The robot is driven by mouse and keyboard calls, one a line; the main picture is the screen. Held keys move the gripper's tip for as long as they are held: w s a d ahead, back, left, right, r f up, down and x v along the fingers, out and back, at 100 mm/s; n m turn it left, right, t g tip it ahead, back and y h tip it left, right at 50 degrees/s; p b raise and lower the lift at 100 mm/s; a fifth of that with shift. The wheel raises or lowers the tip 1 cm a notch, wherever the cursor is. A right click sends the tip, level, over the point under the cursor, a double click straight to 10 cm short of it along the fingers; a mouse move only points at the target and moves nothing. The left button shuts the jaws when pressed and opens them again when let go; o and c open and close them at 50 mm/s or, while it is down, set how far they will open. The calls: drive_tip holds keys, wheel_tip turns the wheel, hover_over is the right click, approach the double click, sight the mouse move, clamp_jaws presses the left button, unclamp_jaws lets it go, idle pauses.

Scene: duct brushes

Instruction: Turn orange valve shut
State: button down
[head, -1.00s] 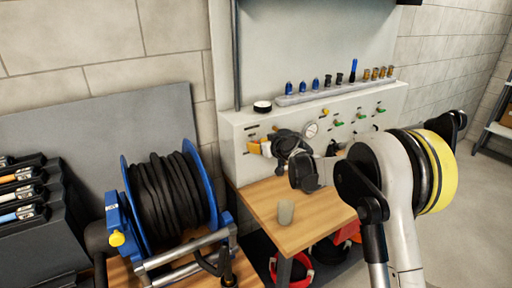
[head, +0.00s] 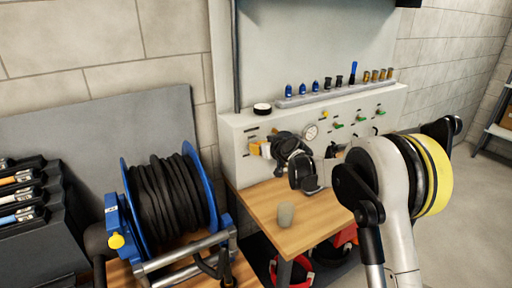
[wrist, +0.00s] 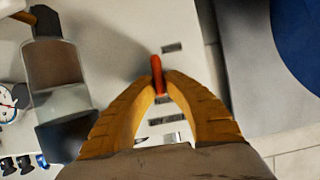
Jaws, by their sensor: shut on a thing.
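The orange valve handle (wrist: 158,72) is a short, narrow red-orange lever on the pale panel in the wrist view. My gripper (wrist: 162,92) has two ribbed orange-yellow fingers, which close together at the tips on the lever's lower end. The lever's upper part sticks out beyond the fingertips and stands nearly upright in that picture, leaning slightly left. In the head view my gripper (head: 260,149) is at the left part of the panel's front. The orange handle cannot be made out there, and the valve's base is hidden.
The pale panel (head: 234,140) carries a gauge (head: 310,132) and several green-handled valves to the right. A rail (head: 300,99) of fittings stands on top. A grey cup (head: 285,214) stands on the wooden table (head: 315,228) below. A blue hose reel (head: 130,190) stands at the left.

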drive_tip(key=m+y+b, duration=0.1)
drive_tip(key=m+y, duration=0.1)
drive_tip(key=m, duration=0.2)
drive_tip(key=f+m+g+y+b, duration=0.1)
drive_tip(key=m+y, duration=0.1)
drive_tip(key=m, duration=0.2)
drive_tip(key=d+m+y+b, duration=0.1)
drive_tip(key=m+y+b, duration=0.1)
drive_tip(key=m, duration=0.3)
drive_tip(key=shift+w+f+y, duration=0.2)
drive_tip(key=shift+w+y, duration=0.2)
drive_tip(key=shift+y, duration=0.2)
idle(0.4)
drive_tip(key=c, duration=1.5)
unclamp_jaws()
drive_tip(key=shift+d, duration=0.1)
